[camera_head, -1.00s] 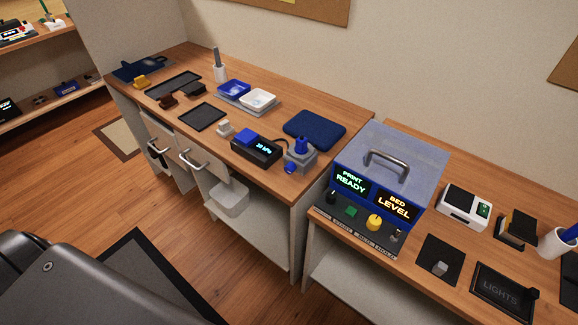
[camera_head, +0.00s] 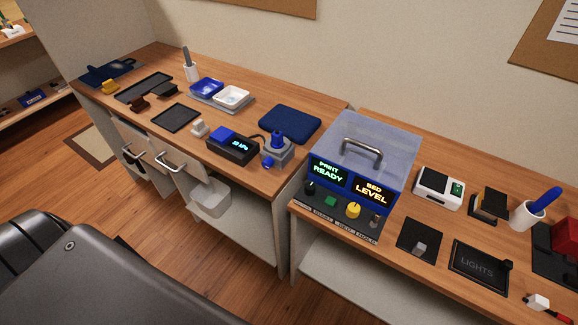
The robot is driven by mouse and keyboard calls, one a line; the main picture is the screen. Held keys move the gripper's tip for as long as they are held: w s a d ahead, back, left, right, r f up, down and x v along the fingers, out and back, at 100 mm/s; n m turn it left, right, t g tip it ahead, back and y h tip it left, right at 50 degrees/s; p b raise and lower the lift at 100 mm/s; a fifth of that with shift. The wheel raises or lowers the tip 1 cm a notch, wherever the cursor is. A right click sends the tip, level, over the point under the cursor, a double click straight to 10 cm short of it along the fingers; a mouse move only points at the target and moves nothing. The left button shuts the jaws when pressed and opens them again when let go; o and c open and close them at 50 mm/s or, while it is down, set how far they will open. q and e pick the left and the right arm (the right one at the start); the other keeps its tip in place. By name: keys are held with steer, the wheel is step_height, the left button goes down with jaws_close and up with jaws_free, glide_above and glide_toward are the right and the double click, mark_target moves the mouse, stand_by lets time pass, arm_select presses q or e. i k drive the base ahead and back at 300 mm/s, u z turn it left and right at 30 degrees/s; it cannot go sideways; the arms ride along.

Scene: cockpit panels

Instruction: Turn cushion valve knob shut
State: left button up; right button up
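A grey valve block (camera_head: 277,153) stands near the front right corner of the left table. It has an upright blue part (camera_head: 278,139) on top and a small blue knob (camera_head: 267,162) low on its front left side. I cannot tell from here how far the knob is turned. A black box with a lit kPa display (camera_head: 233,147) stands to its left, with a dark cable between them. A dark blue cushion (camera_head: 290,123) lies flat behind the block. Neither of my grippers is in view.
A printer-like box with a clear lid (camera_head: 365,146) and lit panels stands right of the valve on the second table. Drawers with handles (camera_head: 170,162) are under the left table.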

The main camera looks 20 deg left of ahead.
mark_target(269, 163)
steer(key=z, duration=0.35)
steer(key=i, duration=0.15)
steer(key=u, duration=1.3)
